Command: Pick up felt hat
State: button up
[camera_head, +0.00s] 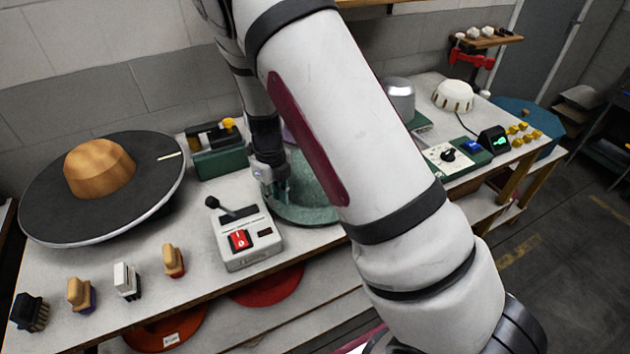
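My gripper (273,182) points down over the middle of the workbench, beside a round green base (302,212). My forearm crosses in front and hides much of that area. The gripper's fingers are small and partly merged with what is behind them, so their opening is unclear. A sliver of something purple (289,133), possibly a felt hat, shows between the gripper and my arm; most of it is hidden. On the shelf below lie a red round felt-like piece (268,287) and an orange one (166,328) with a white label, both partly covered by the bench top.
A black disc (150,183) with a wooden crown block (98,170) stands at left. A control box with a red switch (247,240) sits before the gripper. Several brushes line the front edge. A green toolbox (217,160) is behind.

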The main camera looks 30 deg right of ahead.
aim_at(278, 211)
notch_tip(278, 211, down, 4)
jog(key=shift+f+p, duration=0.1)
jog(key=shift+p, duration=0.2)
grip_shut()
notch_tip(278, 211, up, 10)
jog(key=shift+b, duration=0.45)
dwell(0.8)
